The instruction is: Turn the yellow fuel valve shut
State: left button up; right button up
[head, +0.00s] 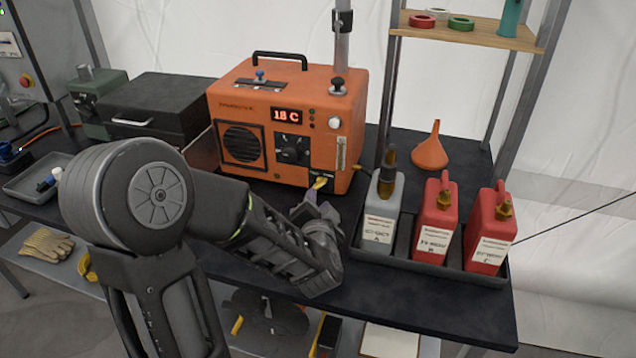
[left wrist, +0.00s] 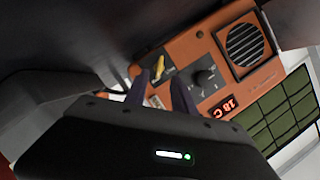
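The yellow fuel valve (head: 320,182) is a small lever low on the front of the orange heater (head: 265,95), near its right corner. In the left wrist view the yellow valve (left wrist: 157,62) shows just beyond my fingertips, lying at a slant to them. My left gripper (head: 313,199) is in front of the valve and a little below it. In the left wrist view the left gripper (left wrist: 161,82) has its two fingers apart with nothing held between them. Whether a finger touches the valve cannot be told. My right gripper is not in view.
A tray (head: 358,238) with a grey can (head: 381,205) and red cans (head: 436,215) stands close to the right of my gripper. An orange funnel (head: 430,152) stands behind it. A dark case (head: 155,110) is left of the heater. The front table edge at right is clear.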

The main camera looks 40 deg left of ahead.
aim_at(318, 187)
pick_arm(q)
jog(key=shift+x, duration=3.9)
jog(key=shift+c, duration=0.3)
grip_shut()
